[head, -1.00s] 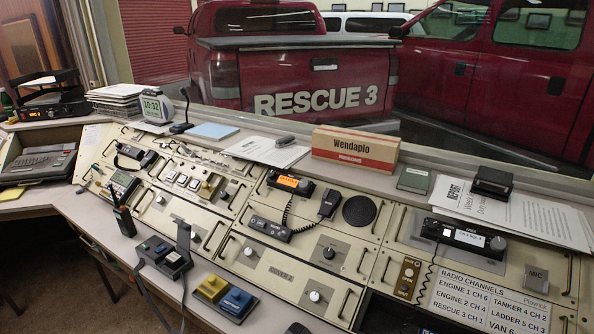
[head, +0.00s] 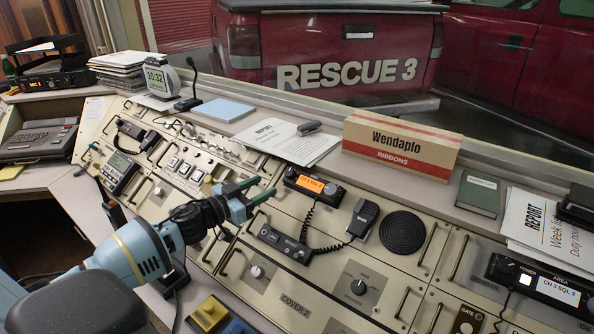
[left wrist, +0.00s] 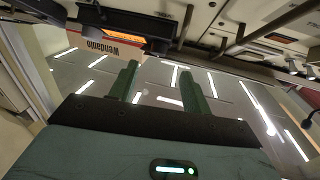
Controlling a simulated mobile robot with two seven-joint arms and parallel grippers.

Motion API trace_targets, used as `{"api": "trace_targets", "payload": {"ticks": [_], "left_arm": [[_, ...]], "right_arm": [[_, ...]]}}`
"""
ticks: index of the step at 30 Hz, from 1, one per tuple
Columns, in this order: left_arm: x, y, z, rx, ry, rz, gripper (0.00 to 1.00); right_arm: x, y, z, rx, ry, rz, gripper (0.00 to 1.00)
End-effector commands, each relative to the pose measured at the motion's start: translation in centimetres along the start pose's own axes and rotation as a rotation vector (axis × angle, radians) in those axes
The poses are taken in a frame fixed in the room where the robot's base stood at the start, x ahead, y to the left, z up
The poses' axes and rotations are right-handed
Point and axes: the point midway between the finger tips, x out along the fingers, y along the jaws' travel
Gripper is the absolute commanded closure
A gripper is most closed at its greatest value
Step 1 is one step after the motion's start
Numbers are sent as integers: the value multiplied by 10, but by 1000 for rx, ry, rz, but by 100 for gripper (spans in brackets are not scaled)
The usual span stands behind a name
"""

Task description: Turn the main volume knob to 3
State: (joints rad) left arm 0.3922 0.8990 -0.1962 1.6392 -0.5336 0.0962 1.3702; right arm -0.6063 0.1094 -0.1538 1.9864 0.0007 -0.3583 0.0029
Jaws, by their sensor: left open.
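A black knob (head: 358,287) sits on a dark square plate on the console, right of centre. A pale-capped knob (head: 257,272) is on the panel to its left, beside the COVER 2 label. The labels around both are too small to read, so I cannot tell which is the main volume.
A radio with an orange display (head: 318,188), its handset (head: 363,218) on a coiled cord, and a round speaker (head: 402,232) lie right of the gripper. The Wendaplo box (head: 402,146) stands on the back ledge.

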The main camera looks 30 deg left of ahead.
Motion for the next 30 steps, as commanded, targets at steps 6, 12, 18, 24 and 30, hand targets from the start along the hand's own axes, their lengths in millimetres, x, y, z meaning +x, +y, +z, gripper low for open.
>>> {"api": "trace_targets", "payload": {"ticks": [6,12,18,24,30], "left_arm": [[1,-1,-1,0,1,1,52],[13,-1,-2,-1,3,-1,52],[37,-1,-2,-1,5,0,52],[60,-1,-2,-2,3,0,52],[75,-1,-1,-1,2,0,52]], "right_arm": [[0,1,0,-4,-1,0,64],[-1,2,1,-10,-2,0,64],[-2,3,0,-10,-1,0,64],[-2,3,1,-10,-3,1,64],[-1,2,2,-6,-5,1,64]]}}
